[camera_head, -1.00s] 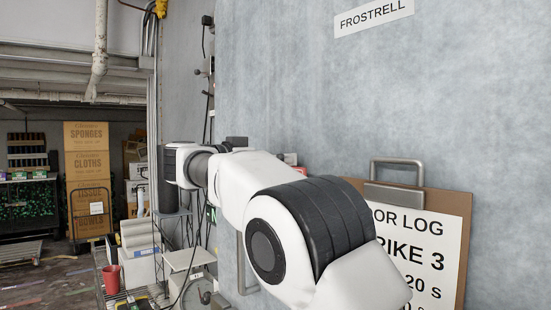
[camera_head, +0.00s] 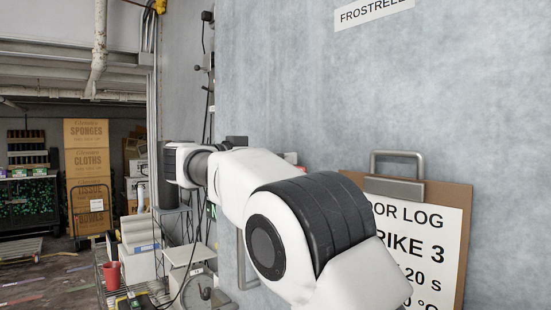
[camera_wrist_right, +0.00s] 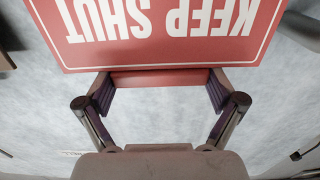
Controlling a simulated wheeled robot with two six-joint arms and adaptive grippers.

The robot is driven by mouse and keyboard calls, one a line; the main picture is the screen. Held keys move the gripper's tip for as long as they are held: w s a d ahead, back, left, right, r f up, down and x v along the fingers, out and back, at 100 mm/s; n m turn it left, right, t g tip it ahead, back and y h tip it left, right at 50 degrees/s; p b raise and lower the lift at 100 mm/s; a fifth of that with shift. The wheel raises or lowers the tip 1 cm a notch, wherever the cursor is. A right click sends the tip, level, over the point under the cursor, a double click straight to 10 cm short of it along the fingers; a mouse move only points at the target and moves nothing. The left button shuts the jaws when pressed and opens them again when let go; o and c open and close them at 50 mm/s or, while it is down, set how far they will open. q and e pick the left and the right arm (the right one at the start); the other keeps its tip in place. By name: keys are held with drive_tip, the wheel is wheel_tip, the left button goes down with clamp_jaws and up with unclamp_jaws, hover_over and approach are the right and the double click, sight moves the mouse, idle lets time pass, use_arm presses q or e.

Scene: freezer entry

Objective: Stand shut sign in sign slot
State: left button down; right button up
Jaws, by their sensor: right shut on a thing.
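The red shut sign (camera_wrist_right: 160,56) with white letters reading KEEP SHUT fills the top of the right wrist view, upside down there. My right gripper (camera_wrist_right: 160,84) is shut on it, with one finger at each side of its red lower part. In the head view, an arm of mine crosses in front of the grey wall and hides part of it. A small red patch shows behind that arm, too little to identify. I cannot make out the sign slot. My left gripper is not in view.
A brown clipboard (camera_head: 466,215) with a door log hangs on the pale grey wall (camera_head: 300,70) at right. A wire rack with a red cup (camera_head: 112,273) and white boxes stands left of the wall. Stacked cartons (camera_head: 87,165) are farther back.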

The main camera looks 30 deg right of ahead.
drive_tip(key=shift+f+b, duration=0.35)
drive_tip(key=shift+f, duration=0.4)
idle(0.3)
drive_tip(key=o, duration=0.7)
